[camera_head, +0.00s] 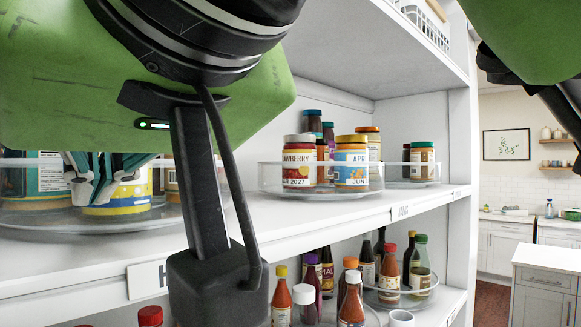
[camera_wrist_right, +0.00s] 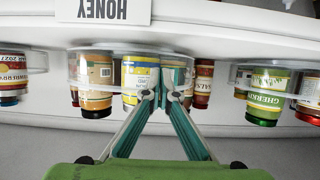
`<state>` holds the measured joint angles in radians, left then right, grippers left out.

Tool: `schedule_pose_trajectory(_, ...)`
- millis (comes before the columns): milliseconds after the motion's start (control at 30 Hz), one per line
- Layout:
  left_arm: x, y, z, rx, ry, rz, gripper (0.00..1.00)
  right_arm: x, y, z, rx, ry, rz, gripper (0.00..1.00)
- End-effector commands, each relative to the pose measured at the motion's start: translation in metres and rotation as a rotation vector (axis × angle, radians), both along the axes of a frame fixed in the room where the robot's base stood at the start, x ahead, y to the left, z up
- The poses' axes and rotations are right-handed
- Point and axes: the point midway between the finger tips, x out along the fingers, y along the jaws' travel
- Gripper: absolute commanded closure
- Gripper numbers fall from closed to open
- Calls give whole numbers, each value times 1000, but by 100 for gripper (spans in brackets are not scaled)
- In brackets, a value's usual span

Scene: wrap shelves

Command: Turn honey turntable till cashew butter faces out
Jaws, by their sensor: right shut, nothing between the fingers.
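The honey turntable (camera_head: 100,231) is a clear round tray on the middle shelf, at the left of the head view, partly hidden by my arm. A jar with a yellow, white and blue label (camera_head: 125,197) stands on it; it also shows in the right wrist view (camera_wrist_right: 140,76). No label reading cashew butter is legible. My right gripper (camera_head: 95,190) is shut and empty, its fingertips (camera_wrist_right: 164,92) close to the yellow-label jar; contact cannot be told.
The jams turntable (camera_head: 330,192) holds several jars on the same shelf, to the right. Sauce bottles (camera_head: 390,270) stand on the shelf below. A turntable with a gherkins jar (camera_wrist_right: 268,95) is on the other side. The upright shelf wall (camera_head: 459,140) bounds the right.

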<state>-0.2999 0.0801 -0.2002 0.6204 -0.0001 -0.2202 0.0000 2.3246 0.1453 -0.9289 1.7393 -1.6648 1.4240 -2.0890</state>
Motion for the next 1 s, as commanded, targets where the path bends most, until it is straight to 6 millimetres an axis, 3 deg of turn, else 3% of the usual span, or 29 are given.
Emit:
schedule_pose_trajectory(400, 0, 0, 2, 0, 0, 0, 60, 13, -16, 0, 1, 1, -1, 100)
schedule_pose_trajectory(1000, 0, 0, 3, 0, 0, 0, 60, 21, -23, 0, 1, 1, -1, 100)
